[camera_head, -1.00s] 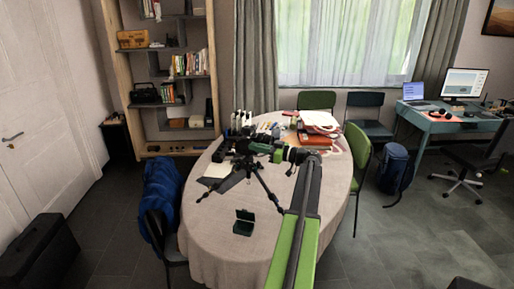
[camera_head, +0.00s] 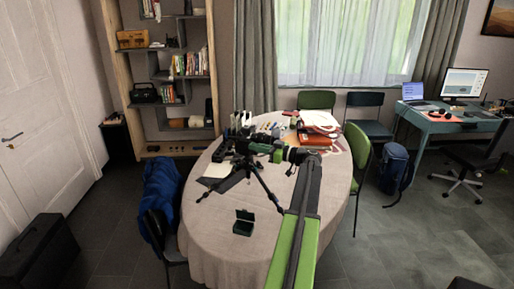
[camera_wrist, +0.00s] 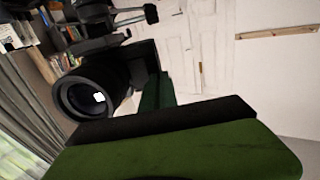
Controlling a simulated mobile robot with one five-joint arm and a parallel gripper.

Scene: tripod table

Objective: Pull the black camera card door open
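The black camera (camera_head: 242,144) stands on a black tripod (camera_head: 262,188) on the table. In the wrist view its lens (camera_wrist: 90,98) points toward me at the left, with the dark body behind it. My gripper (camera_head: 262,148) is at the camera's right side in the head view. In the wrist view a large green finger with a black edge fills the foreground, and a dark green part stands beside the camera body. I cannot tell if they touch the camera or how far apart the fingers are. The card door cannot be made out.
The round table (camera_head: 215,235) has a light cloth. A small open dark green case (camera_head: 243,222) lies at its front. A red-brown bag (camera_head: 313,137) and small items lie at the back. Chairs stand around it, one with a blue jacket (camera_head: 162,195). The table's front left is clear.

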